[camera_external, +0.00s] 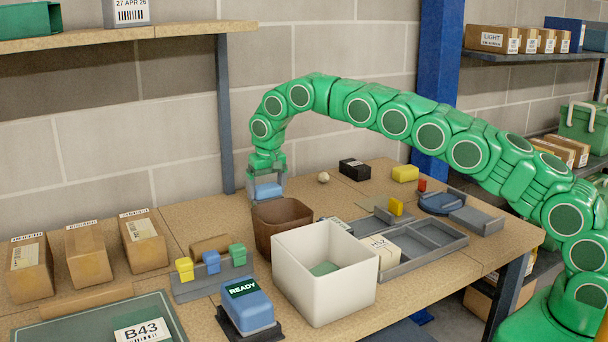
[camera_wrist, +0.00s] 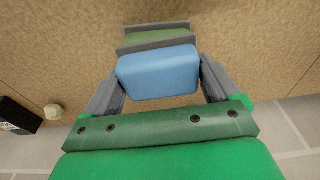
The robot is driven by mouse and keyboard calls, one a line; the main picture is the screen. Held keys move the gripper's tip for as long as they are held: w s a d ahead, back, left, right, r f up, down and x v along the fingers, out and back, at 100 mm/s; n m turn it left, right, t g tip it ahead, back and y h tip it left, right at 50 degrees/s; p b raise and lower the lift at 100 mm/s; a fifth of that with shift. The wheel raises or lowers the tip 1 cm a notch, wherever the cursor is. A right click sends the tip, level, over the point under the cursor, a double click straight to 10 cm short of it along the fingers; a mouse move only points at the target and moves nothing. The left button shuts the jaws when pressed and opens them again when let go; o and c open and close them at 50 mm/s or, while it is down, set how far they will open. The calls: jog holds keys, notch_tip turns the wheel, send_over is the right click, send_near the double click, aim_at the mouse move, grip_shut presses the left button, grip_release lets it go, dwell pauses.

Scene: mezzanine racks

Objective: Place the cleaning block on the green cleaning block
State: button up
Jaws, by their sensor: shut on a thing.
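My gripper (camera_external: 266,196) is over the back of the table, behind the brown bin. It is shut on a blue cleaning block (camera_external: 268,189), with a finger on each side. In the wrist view the blue block (camera_wrist: 158,72) lies between the fingers of my gripper (camera_wrist: 160,78). Just beyond it is a green block (camera_wrist: 158,37), with grey edges (camera_wrist: 155,43) along its near and far sides. Whether the blue block touches it, I cannot tell. In the external view the brown bin and gripper hide that green block.
The brown bin (camera_external: 270,228) and white bin (camera_external: 298,282) stand in front of my gripper. A black box (camera_external: 354,169), a small pale ball (camera_external: 323,177) and a yellow block (camera_external: 405,173) lie to the right. A rack post (camera_external: 224,115) rises at left. Table around the green block looks bare.

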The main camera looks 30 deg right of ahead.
aim_at(269, 188)
jog(key=o, duration=0.8)
jog(key=r, duration=0.4)
jog(key=s+r, duration=0.1)
jog(key=r, duration=0.7)
jog(key=shift+s, duration=0.35)
jog(key=shift+r, duration=0.1)
